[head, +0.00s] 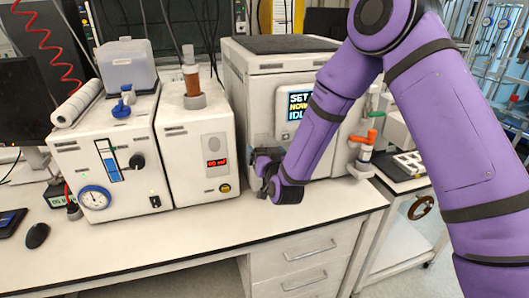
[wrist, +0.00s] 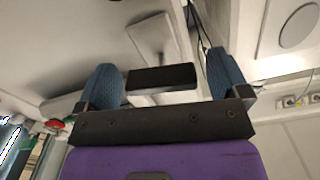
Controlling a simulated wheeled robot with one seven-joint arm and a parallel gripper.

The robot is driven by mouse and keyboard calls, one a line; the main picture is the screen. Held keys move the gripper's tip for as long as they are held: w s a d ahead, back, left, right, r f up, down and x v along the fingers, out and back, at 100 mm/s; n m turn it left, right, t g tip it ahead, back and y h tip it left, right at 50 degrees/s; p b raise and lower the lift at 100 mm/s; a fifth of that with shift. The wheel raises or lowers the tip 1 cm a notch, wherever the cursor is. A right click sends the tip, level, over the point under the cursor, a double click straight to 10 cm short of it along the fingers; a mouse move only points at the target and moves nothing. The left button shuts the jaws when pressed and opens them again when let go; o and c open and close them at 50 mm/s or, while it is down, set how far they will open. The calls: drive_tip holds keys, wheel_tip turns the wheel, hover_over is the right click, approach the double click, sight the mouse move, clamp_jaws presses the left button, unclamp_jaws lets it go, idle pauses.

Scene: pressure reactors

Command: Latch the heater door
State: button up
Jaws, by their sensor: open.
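The heater looks to be the large white cabinet (head: 258,92) with a dark top and a "SET / NOW / IDLE" display (head: 299,104). My arm covers much of its front, so I cannot tell whether its door is shut or ajar. My gripper (head: 262,165) is low in front of the cabinet's left part, a little above the bench. In the wrist view my gripper (wrist: 163,75) is open, its two blue fingers wide apart. A dark bar (wrist: 162,78) on a pale mount, perhaps the latch handle, appears between the fingers; contact is unclear.
A white unit with a red display (head: 196,145) stands close to the left of my gripper. A gauge unit (head: 100,160) is further left. An orange-handled valve (head: 363,138) is right of my forearm. The bench front (head: 210,222) is clear.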

drive_tip(key=shift+w+a, duration=0.1)
drive_tip(key=shift+w, duration=0.3)
drive_tip(key=shift+c, duration=0.2)
drive_tip(key=c, duration=0.9)
